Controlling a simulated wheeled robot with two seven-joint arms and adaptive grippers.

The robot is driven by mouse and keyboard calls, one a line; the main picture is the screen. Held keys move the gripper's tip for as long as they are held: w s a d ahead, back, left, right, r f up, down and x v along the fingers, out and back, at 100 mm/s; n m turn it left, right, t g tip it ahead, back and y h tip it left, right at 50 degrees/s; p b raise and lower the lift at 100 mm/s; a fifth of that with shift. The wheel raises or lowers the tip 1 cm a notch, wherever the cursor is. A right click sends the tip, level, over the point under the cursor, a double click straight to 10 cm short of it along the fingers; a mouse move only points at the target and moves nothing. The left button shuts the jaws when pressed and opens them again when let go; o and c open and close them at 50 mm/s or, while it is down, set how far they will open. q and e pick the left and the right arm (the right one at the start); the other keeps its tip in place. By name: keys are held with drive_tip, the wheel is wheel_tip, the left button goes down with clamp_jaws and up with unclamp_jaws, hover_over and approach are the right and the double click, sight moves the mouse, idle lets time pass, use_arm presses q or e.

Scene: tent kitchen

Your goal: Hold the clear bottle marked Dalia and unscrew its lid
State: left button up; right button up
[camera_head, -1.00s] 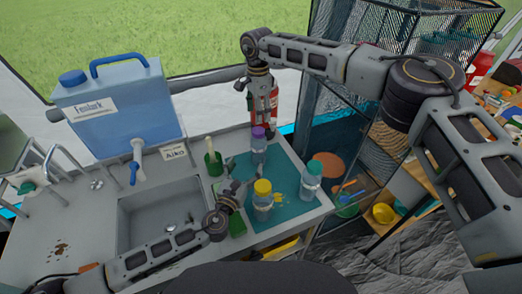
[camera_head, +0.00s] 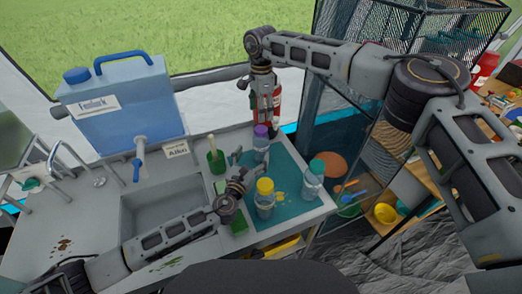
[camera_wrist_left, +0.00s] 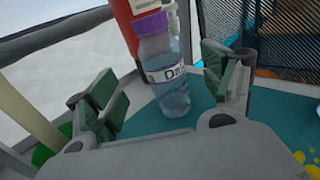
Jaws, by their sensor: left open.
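The clear bottle with a purple lid (camera_head: 261,138) stands upright on the teal mat (camera_head: 283,232). In the left wrist view its label (camera_wrist_left: 165,73) shows "Da", and its purple lid (camera_wrist_left: 151,22) is on. My left gripper (camera_head: 243,168) is open, its green-padded fingers pointing at this bottle. In the left wrist view the bottle appears between the spread fingers, apart from both. My right gripper (camera_head: 265,108) hangs above and behind the purple lid, apart from it. Its fingers are too small to read.
A yellow-lidded bottle (camera_head: 265,200) stands close to my left gripper, and a teal-lidded bottle (camera_head: 313,182) stands on the mat's right. A green pot (camera_head: 216,163) is left of the mat. The sink (camera_head: 165,205) and a blue water can (camera_head: 125,110) are further left.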

sight(258, 145)
use_arm(q)
drive_tip(key=shift+x, duration=4.45)
drive_tip(key=shift+f, duration=0.1)
